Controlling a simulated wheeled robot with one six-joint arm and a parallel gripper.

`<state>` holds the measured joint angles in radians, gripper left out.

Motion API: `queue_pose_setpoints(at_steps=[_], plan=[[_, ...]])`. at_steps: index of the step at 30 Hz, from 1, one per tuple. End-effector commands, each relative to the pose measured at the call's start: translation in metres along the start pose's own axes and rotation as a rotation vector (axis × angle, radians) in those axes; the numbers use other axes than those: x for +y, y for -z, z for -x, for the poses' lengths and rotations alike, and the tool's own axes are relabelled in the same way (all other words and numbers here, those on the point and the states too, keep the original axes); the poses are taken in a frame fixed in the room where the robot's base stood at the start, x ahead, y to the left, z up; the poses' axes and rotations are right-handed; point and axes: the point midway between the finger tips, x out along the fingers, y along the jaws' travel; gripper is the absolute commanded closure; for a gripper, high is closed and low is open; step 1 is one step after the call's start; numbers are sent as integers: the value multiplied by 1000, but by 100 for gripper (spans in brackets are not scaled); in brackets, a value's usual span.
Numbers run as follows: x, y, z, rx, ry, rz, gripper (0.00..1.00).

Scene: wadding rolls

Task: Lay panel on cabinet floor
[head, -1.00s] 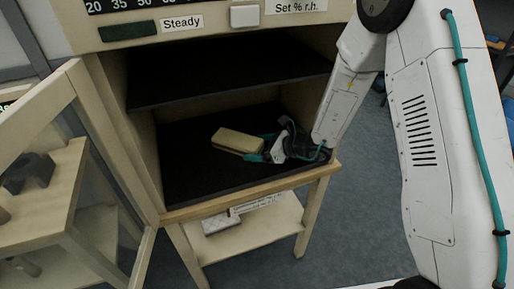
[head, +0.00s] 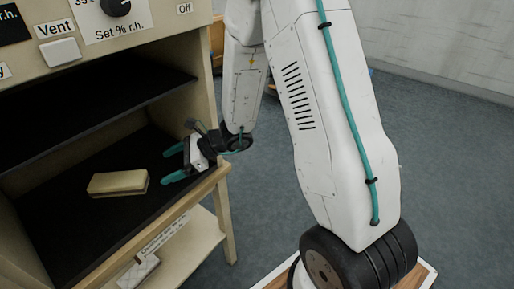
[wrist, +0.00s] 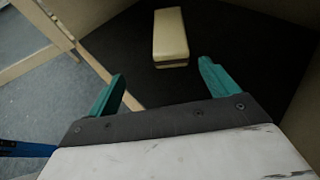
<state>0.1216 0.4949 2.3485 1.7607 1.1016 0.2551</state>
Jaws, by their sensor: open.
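The cream panel (head: 118,182) lies flat on the black cabinet floor (head: 92,226) in the head view, near the floor's middle. A darker layer shows along its lower edge. My gripper (head: 172,165) is open and empty at the cabinet's front right, its teal fingers pointing toward the panel with a gap between. In the wrist view the panel (wrist: 170,36) lies beyond the open fingers (wrist: 160,82), clear of both. Nothing of the panel is hidden by the gripper.
A black shelf (head: 90,100) spans the cabinet above the floor. The wooden front edge (head: 165,222) runs below my gripper. A lower shelf (head: 185,250) beneath holds a pale object (head: 138,270). Open grey floor (head: 275,185) lies to the right.

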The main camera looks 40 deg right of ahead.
Motion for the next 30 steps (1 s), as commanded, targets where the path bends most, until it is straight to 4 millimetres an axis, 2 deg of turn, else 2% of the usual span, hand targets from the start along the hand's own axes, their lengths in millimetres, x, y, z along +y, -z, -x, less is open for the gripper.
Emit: queue_pose_setpoints(at_steps=[1, 6, 9, 12, 18, 21, 27, 30], plan=[[8, -19, 6, -4, -36, 71, 14], [61, -79, 39, 16, -234, 410, 14], [96, -102, 64, 50, -358, 622, 14], [128, -115, 94, 102, -477, 829, 14], [179, -121, 159, 262, -707, 1222, 14], [195, -118, 195, 373, -814, 1401, 14], [210, -109, 260, 612, -991, 1659, 14], [212, -107, 281, 699, -1044, 1728, 14]])
